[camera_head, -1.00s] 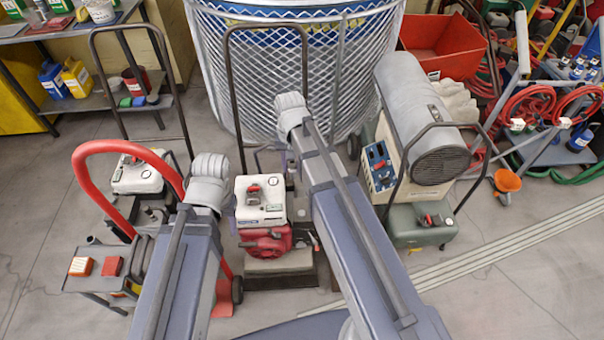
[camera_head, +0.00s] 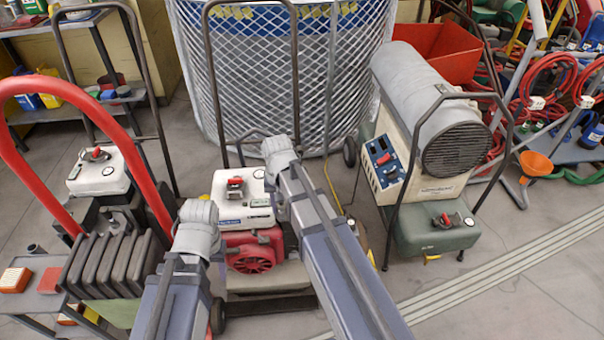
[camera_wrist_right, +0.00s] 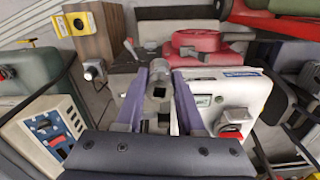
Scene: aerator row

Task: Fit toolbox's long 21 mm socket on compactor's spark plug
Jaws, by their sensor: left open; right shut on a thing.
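My right gripper (camera_wrist_right: 164,88) is shut on a grey cylindrical socket (camera_wrist_right: 157,78) with a dark square hole facing the camera. In the right wrist view, the held socket is over or beside an engine with a white tank (camera_wrist_right: 232,95) and a red starter cover (camera_wrist_right: 200,42). The same machine, perhaps the compactor, is in the middle of the head view (camera_head: 246,196), behind my right arm. I cannot make out a spark plug, and no toolbox is clear. My left arm ends left of this machine in the head view. Its fingers are hidden.
A machine with a red loop handle (camera_head: 30,88) stands left. A small shelf with orange and red blocks (camera_head: 15,280) is lower left. A heater (camera_head: 430,110) and green tank (camera_head: 436,235) stand right. A mesh bin (camera_head: 280,70) is behind. Floor is clear at lower right.

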